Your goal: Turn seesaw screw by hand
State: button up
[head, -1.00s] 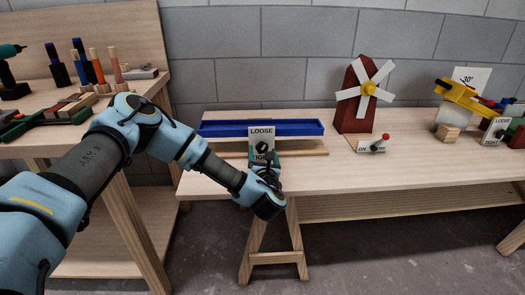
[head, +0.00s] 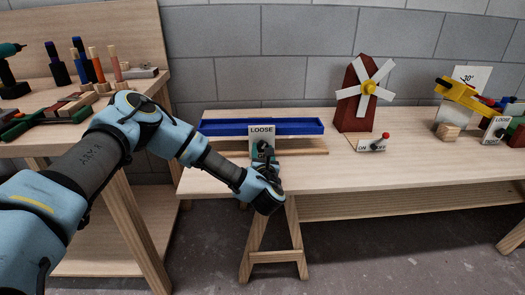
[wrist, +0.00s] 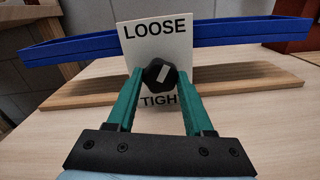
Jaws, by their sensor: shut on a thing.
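The seesaw has a long blue trough (head: 290,127) over a wooden base (head: 303,147) on the bench. Its white card (wrist: 131,52) reads LOOSE at the top and TIGHT at the bottom, partly covered. The seesaw screw, a dark knob (wrist: 154,68) with a pale mark slanting up to the right, sits mid-card in the wrist view. My gripper (wrist: 159,76) has its green fingers shut on the knob, one at each side. In the head view my gripper (head: 263,151) is at the card and hides most of the knob and the lower lettering.
A red windmill (head: 353,104) and an ON/OFF switch with a red-tipped lever (head: 377,144) stand to the right. Farther right is a yellow device (head: 459,96) with another LOOSE card (head: 497,128). The bench (head: 330,173) is clear in front. A tool bench (head: 84,125) stands left.

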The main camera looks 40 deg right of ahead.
grip_shut()
jog(key=shift+m, duration=0.4)
jog(key=m+b, duration=0.1)
jog(key=m, duration=0.3)
jog(key=shift+m, duration=0.4)
jog(key=m+b, duration=0.1)
jog(key=m, duration=0.4)
jog(key=m+b, duration=0.1)
jog(key=m, duration=0.5)
jog(key=shift+m, duration=0.4)
jog(key=m, duration=0.5)
jog(key=shift+m+b, duration=0.3)
jog(key=shift+b, duration=0.1)
